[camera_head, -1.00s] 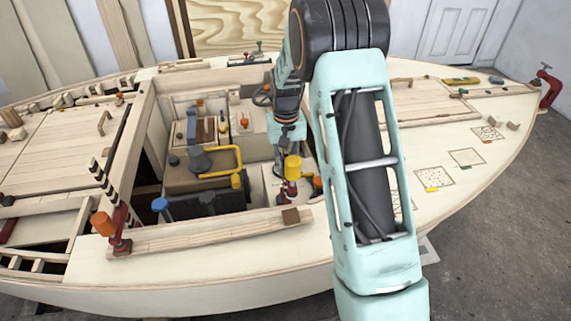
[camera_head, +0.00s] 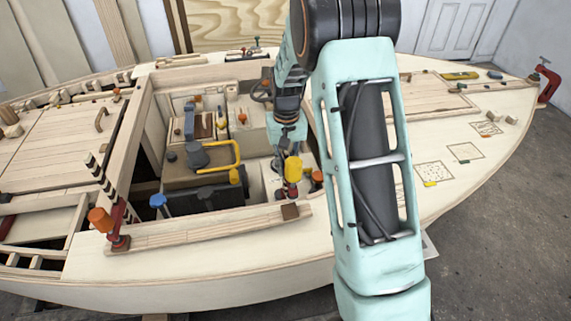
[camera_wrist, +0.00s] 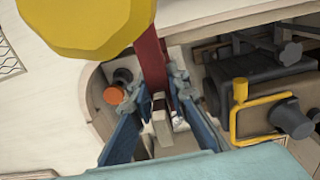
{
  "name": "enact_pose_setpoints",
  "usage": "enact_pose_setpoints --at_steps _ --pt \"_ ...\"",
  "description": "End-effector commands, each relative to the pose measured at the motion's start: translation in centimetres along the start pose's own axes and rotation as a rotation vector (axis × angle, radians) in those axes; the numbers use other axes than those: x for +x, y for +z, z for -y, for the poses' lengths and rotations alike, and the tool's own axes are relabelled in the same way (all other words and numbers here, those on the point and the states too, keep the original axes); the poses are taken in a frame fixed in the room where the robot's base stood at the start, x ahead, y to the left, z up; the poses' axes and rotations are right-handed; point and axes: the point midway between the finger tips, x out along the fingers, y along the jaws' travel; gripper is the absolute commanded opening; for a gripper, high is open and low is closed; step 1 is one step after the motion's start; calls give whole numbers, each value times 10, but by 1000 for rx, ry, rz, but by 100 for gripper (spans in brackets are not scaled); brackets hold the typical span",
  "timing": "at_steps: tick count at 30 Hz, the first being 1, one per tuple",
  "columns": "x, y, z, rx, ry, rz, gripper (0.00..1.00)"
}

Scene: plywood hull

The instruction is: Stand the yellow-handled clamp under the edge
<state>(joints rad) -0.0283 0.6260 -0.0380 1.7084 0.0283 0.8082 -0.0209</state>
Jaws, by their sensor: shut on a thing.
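The yellow-handled clamp (camera_head: 293,169) hangs upright near the front right corner of the cockpit opening, behind the dark end block (camera_head: 290,211) of a long wooden strip. In the wrist view its yellow handle (camera_wrist: 85,22) fills the top left and its red bar (camera_wrist: 151,62) runs down between my fingers. My gripper (camera_wrist: 160,100) is shut on the red bar. In the head view the fingertips are mostly hidden. The cockpit edge (camera_wrist: 98,105) curves close beside the clamp in the wrist view. The clamp's lower end is hidden, so I cannot tell whether it touches anything.
An orange-handled clamp (camera_head: 101,220) stands at the strip's left end. A blue-handled tool (camera_head: 159,202) and an engine with a yellow pipe (camera_head: 222,160) are in the cockpit. A small orange-topped item (camera_wrist: 114,94) lies close beside my fingers.

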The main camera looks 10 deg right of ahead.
Motion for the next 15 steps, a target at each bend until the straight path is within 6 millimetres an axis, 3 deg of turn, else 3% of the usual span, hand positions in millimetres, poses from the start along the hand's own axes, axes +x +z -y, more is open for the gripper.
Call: enact_pose_setpoints --at_steps 15 --pt "-1 20 0 0 0 -2 0"
